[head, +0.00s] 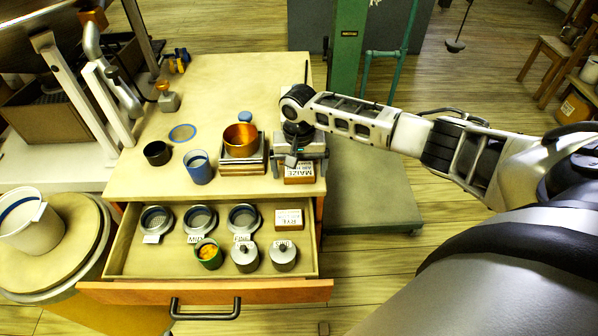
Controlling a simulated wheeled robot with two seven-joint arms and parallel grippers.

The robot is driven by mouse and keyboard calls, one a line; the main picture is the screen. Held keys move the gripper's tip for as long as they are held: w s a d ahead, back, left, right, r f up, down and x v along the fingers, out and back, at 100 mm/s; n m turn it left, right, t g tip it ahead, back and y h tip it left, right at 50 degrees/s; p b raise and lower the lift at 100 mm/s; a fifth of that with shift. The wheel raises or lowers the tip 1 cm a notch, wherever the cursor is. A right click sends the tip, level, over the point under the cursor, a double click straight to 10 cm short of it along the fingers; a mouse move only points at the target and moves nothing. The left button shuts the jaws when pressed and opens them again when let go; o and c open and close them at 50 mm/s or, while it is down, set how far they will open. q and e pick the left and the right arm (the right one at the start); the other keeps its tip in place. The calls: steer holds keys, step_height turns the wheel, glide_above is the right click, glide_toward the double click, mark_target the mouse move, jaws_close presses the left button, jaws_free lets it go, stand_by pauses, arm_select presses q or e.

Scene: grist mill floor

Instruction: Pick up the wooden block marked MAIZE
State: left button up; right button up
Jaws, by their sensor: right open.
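The wooden block marked MAIZE (299,172) lies near the front right corner of the wooden bench top (215,90). Its white label reads upside down in the head view. My right gripper (298,160) is open, directly over or just behind the block, and covers its far part. I cannot tell whether the fingers touch the block. A similar block marked RYE (289,219) lies in the open drawer below. My left gripper is not in view.
A copper bowl (240,138) on a scale stands just left of the gripper, with a blue cup (198,168) and a black cup (157,152) beyond. The open drawer (140,268) holds several sieves, a green cup (209,256) and two lidded metal pieces (284,257). A green post (346,70) stands behind right.

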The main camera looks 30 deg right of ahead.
steer(key=shift+c, duration=0.3)
steer(key=c, duration=1)
steer(key=shift+r, duration=0.15)
